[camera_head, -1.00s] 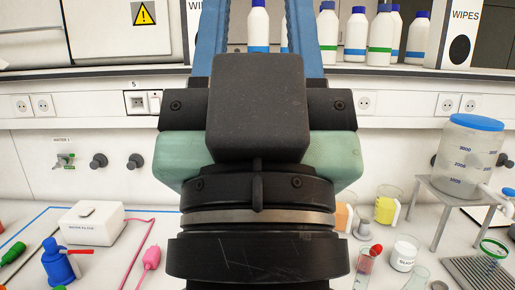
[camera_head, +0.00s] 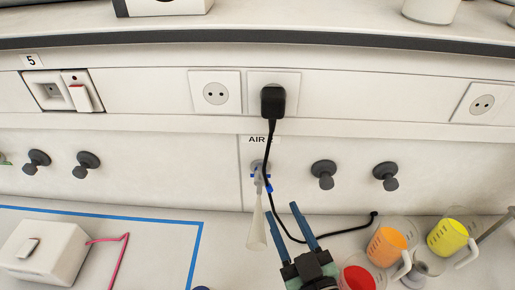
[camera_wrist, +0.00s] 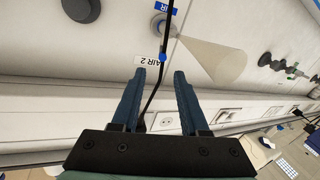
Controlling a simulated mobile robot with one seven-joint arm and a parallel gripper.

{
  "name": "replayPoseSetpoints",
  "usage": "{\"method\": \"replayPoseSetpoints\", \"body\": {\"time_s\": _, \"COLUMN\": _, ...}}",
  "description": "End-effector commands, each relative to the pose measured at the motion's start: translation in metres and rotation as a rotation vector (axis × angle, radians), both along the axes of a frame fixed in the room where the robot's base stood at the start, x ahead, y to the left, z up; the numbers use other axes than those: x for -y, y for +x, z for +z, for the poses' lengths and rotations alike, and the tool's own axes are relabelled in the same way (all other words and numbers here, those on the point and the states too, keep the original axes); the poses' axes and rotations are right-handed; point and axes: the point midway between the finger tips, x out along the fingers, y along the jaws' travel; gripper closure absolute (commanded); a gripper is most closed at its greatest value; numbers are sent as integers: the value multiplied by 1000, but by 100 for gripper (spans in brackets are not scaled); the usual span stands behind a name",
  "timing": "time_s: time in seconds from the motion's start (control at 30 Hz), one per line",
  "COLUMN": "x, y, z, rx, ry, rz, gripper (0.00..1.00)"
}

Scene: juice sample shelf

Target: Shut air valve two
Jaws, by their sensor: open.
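Air valve two (camera_head: 258,166) is on the back wall under a label partly hidden by a black cable. It has blue parts and a pale cone (camera_head: 256,228) hanging below it. In the wrist view the grey valve fitting (camera_wrist: 159,26) is at the top, the "AIR 2" label (camera_wrist: 153,61) is upside down, and the cone (camera_wrist: 212,58) spreads right. My gripper (camera_head: 286,212) is below and right of the valve in the head view, open and apart from it. In the wrist view its blue fingers (camera_wrist: 160,72) point toward the label and valve, with nothing seen held.
A black cable (camera_head: 269,155) runs from a plug (camera_head: 273,101) down past the valve and along the bench. Dark knobs (camera_head: 324,174) are to the right. Beakers with orange (camera_head: 386,246), yellow (camera_head: 447,237) and red (camera_head: 357,279) contents stand right of my gripper.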

Motion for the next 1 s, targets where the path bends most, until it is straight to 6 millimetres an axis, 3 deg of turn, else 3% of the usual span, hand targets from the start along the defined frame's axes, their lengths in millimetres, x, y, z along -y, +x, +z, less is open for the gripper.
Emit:
{"method": "replayPoseSetpoints", "body": {"time_s": 0.17, "x": 0, "y": -2, "z": -8, "rx": -3, "ry": 11, "rz": 0, "gripper": 56}}
{"method": "replayPoseSetpoints", "body": {"time_s": 0.7, "x": -33, "y": 87, "z": -6, "rx": -1, "ry": 9, "rz": 1, "gripper": 56}}
{"method": "replayPoseSetpoints", "body": {"time_s": 1.0, "x": -42, "y": 112, "z": -8, "rx": -1, "ry": 8, "rz": 0, "gripper": 56}}
